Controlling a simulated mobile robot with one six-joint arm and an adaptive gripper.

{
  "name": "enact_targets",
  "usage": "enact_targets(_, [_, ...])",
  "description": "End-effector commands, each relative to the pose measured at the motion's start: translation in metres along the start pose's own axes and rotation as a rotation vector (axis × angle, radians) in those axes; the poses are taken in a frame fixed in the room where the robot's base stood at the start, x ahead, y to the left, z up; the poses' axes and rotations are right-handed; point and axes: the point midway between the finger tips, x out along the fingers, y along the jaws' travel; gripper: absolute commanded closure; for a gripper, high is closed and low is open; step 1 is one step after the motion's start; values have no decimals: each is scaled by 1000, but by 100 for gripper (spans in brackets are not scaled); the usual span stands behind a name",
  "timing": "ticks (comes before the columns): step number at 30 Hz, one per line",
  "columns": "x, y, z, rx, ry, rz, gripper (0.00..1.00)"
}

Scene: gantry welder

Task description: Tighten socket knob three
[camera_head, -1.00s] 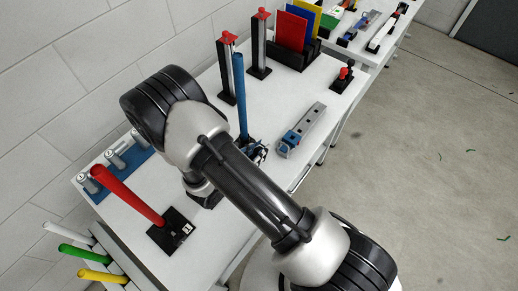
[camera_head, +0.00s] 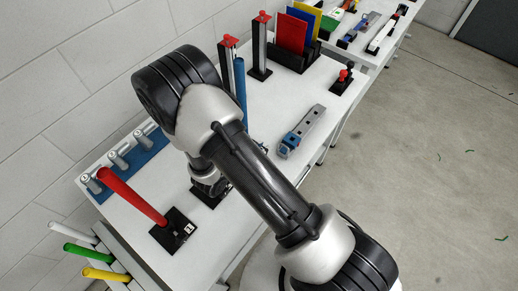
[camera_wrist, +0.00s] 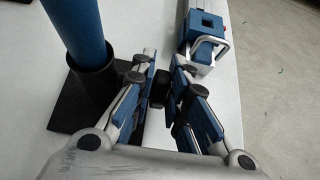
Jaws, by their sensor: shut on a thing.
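A blue tube (camera_wrist: 82,35) stands in a round black socket (camera_wrist: 93,85) on a black base plate, at the left of the wrist view. In the head view the blue tube (camera_head: 240,85) shows only in part, and my arm hides its socket. My gripper (camera_wrist: 164,72) is right of this socket, with its fingers closed around a small dark knob (camera_wrist: 159,90). The fingers cover much of the knob, and its number and how it joins the socket cannot be read.
A red tube (camera_head: 132,195) leans in a socket plate (camera_head: 175,232) marked 1. A grey-blue clamp-like device (camera_head: 303,130) lies right of my arm; its handle (camera_wrist: 208,50) shows close beyond my fingers. Red-topped posts (camera_head: 229,65) stand behind. The right table edge is near.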

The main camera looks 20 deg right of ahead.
Motion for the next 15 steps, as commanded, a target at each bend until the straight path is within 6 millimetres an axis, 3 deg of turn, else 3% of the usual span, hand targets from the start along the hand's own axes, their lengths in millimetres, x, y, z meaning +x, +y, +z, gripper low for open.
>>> enact_targets(15, [4, -2, 5, 5, 482, -6, 100])
